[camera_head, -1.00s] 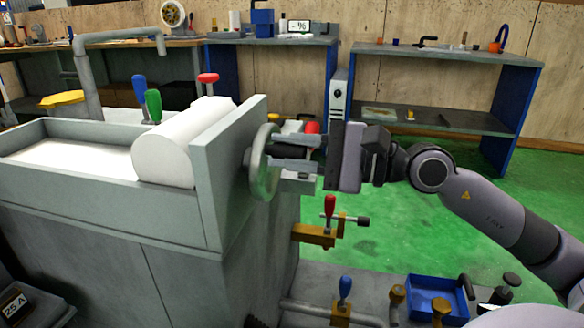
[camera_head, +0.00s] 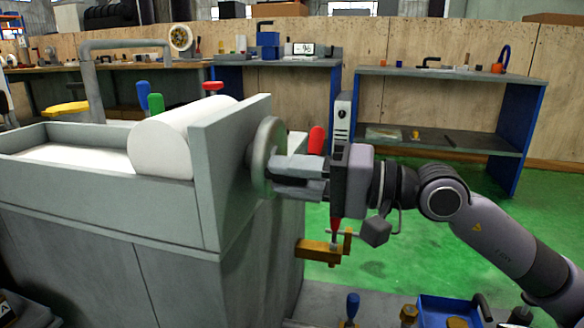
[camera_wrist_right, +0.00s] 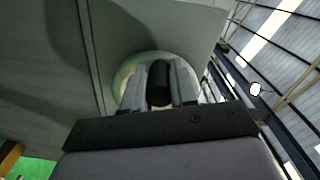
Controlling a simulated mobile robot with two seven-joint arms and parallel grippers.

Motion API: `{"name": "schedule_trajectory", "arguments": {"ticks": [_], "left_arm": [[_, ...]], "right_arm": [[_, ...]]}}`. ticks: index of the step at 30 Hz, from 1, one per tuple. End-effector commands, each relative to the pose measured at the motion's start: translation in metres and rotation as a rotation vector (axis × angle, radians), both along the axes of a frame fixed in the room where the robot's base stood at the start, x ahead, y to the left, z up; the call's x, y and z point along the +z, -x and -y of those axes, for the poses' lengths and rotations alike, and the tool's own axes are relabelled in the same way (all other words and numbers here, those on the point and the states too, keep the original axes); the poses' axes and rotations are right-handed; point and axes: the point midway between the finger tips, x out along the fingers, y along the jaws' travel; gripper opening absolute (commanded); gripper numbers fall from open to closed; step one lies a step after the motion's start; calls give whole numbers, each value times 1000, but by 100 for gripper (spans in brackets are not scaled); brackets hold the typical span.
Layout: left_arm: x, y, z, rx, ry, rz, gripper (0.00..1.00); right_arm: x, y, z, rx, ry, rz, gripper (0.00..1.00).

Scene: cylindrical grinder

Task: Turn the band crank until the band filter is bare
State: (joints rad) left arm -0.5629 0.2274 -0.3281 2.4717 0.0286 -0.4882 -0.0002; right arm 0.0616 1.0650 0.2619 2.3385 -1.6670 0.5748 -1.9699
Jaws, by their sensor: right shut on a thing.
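The band crank (camera_head: 268,150) is a grey disc wheel on the right end wall of the grey filter tank (camera_head: 215,150). My right gripper (camera_head: 287,176) is beside the wheel, with its fingers pointing left at it. In the right wrist view, its fingers are shut on the black crank handle (camera_wrist_right: 158,84), with the round wheel (camera_wrist_right: 127,74) behind. The band filter shows as a white roll (camera_head: 165,148) and a white sheet (camera_head: 70,156) lying in the tank. My left gripper is out of view.
A yellow clamp with a red handle (camera_head: 322,250) juts from the tank side below my right gripper. A blue bin (camera_head: 445,311) sits low at the front right. Blue-legged benches (camera_head: 440,75) stand behind, across open green floor (camera_head: 440,240).

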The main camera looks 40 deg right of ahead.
Motion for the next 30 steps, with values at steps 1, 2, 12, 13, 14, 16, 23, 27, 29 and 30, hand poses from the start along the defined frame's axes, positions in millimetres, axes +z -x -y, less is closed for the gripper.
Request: {"name": "schedule_trajectory", "arguments": {"ticks": [1,2,12,13,14,16,23,27,29,30], "left_arm": [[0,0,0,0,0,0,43],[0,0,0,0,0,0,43],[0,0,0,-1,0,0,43],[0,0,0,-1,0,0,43],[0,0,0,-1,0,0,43],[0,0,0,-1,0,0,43],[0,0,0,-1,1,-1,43],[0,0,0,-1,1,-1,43],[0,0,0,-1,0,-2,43],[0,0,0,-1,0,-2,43]], "right_arm": [[-3,-1,1,-2,21,14,0],[-3,-1,1,-3,33,24,0],[-8,-1,2,-3,113,95,0],[-8,-1,2,-3,116,98,0],[-8,-1,2,-3,118,99,0],[-8,-1,2,-3,121,103,0],[-8,-2,2,-4,122,105,0],[-8,-2,2,-5,121,105,33],[-8,-2,2,-5,121,105,52],[-8,-1,2,-4,121,105,52]]}}
